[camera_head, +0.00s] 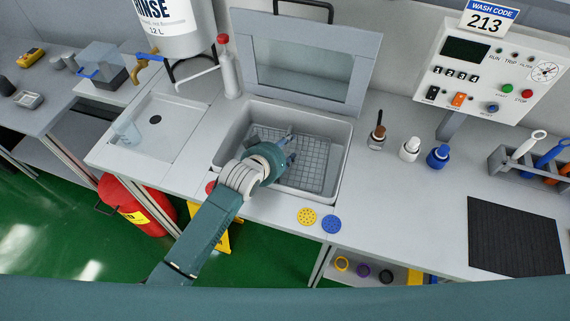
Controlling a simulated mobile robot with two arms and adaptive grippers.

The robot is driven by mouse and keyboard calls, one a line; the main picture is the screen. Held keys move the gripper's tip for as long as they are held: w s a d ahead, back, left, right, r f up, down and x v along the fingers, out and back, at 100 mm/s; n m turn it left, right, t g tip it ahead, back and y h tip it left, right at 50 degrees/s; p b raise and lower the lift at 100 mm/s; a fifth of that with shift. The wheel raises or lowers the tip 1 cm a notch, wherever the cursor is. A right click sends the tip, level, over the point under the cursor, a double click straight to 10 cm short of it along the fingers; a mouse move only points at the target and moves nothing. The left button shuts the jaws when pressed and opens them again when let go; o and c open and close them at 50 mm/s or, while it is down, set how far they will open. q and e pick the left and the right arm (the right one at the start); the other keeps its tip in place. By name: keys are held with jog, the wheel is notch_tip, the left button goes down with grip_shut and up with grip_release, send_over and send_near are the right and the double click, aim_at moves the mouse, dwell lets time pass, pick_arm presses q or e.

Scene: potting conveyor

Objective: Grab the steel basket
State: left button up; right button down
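The steel basket (314,166) is a wire mesh basket inside the grey sink basin (344,150) at the middle of the bench. My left arm comes up from below, and my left gripper (287,150) is over the left part of the basin, above or at the basket. The wrist hides part of the basket and the basin's front left corner. The fingers are small and partly hidden, so I cannot tell whether they touch the basket or hold it. My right gripper is not in view.
A raised lid with a window (311,65) stands behind the basin. A white bottle (228,75) stands at its back left. Yellow (307,216) and blue (331,224) discs lie in front. A control panel (490,75) and black mat (514,238) are at right.

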pick_arm(q)
jog(key=shift+w+d+f, duration=0.25)
jog(key=shift+w+f, duration=0.1)
jog(key=shift+w, duration=0.1)
grip_shut()
jog(key=shift+r, duration=0.25)
